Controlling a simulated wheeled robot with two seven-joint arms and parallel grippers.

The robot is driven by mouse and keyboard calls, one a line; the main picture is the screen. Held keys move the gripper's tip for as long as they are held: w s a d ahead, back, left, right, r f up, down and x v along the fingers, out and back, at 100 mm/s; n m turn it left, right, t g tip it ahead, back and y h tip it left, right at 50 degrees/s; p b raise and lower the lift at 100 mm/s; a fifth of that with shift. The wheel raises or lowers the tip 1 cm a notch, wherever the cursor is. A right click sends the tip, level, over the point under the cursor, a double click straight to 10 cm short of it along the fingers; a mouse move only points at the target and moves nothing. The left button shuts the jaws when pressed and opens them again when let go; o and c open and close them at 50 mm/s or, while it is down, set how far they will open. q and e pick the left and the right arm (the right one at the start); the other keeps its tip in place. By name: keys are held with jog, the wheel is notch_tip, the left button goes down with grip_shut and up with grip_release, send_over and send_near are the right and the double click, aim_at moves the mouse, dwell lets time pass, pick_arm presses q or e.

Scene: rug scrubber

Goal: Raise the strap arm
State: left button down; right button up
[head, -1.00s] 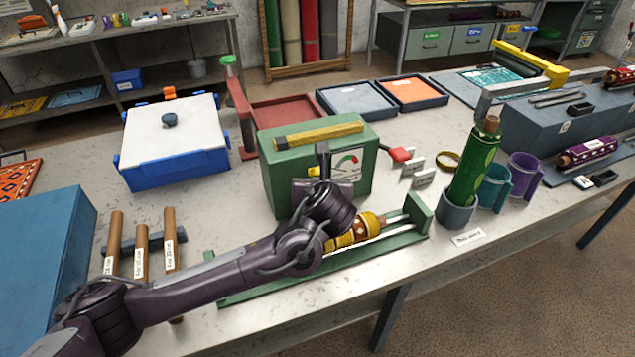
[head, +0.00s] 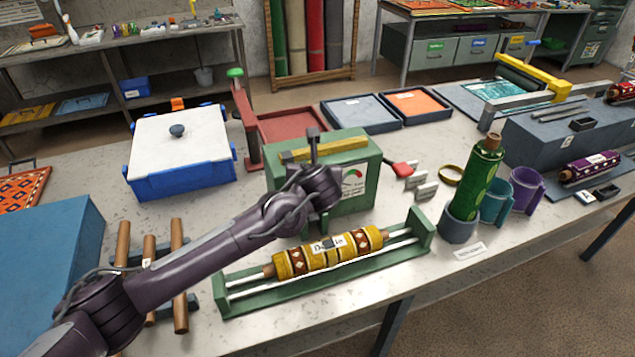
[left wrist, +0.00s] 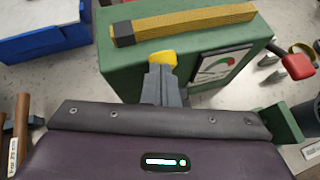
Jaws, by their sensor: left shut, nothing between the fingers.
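The strap arm (head: 345,144) is a yellow bar lying flat along the top of a green box (head: 362,170) with a dial. In the left wrist view the strap arm (left wrist: 190,22) has a dark end at its left. A small yellow tab (left wrist: 162,60) shows there just beyond my fingertips, at the box's front; I cannot tell whether they touch it. My left gripper (head: 313,134) is shut and empty, upright in front of the box, and hides part of the bar in the head view. It also shows in the left wrist view (left wrist: 162,78). My right gripper is out of view.
A yellow patterned roll (head: 300,262) lies in a green cradle (head: 425,228) in front of the box. A red-ended lever (head: 398,169) sticks out at the box's right. A white-lidded blue tub (head: 180,185) and a red press frame (head: 243,125) stand behind left.

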pick_arm(q)
jog(key=w, duration=0.2)
jog(key=w+a+b, duration=0.1)
jog(key=w, duration=0.1)
jog(key=w+a+b, duration=0.1)
jog(key=w, duration=0.1)
jog(key=shift+w, duration=0.2)
jog(key=shift+w+a+b, duration=0.15)
jog(key=shift+b, duration=0.2)
jog(key=shift+w+a+r, duration=0.1)
jog(key=shift+r, duration=0.15)
jog(key=shift+a+r, duration=0.1)
